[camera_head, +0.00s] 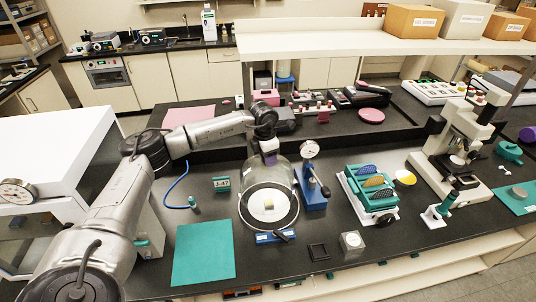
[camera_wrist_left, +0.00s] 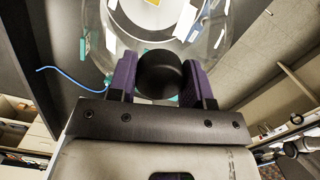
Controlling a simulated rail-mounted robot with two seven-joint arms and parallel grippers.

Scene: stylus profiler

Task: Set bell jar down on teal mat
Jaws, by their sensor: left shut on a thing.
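The clear bell jar (camera_head: 250,185) is upright near the middle of the bench, around or just above a round white plate (camera_head: 268,212) with a small tan piece on it. I cannot tell whether its rim touches the base. My left gripper (camera_head: 268,152) is above the jar, shut on its knob. In the left wrist view the black knob (camera_wrist_left: 163,75) sits between the purple fingers, with the jar glass (camera_wrist_left: 215,30) beyond. The teal mat (camera_head: 203,254) lies flat and empty at the front left. My right gripper is not in view.
A blue dial gauge stand (camera_head: 313,190) stands close right of the jar. A green rack (camera_head: 370,190), a microscope (camera_head: 455,155) and another teal mat (camera_head: 518,198) are further right.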

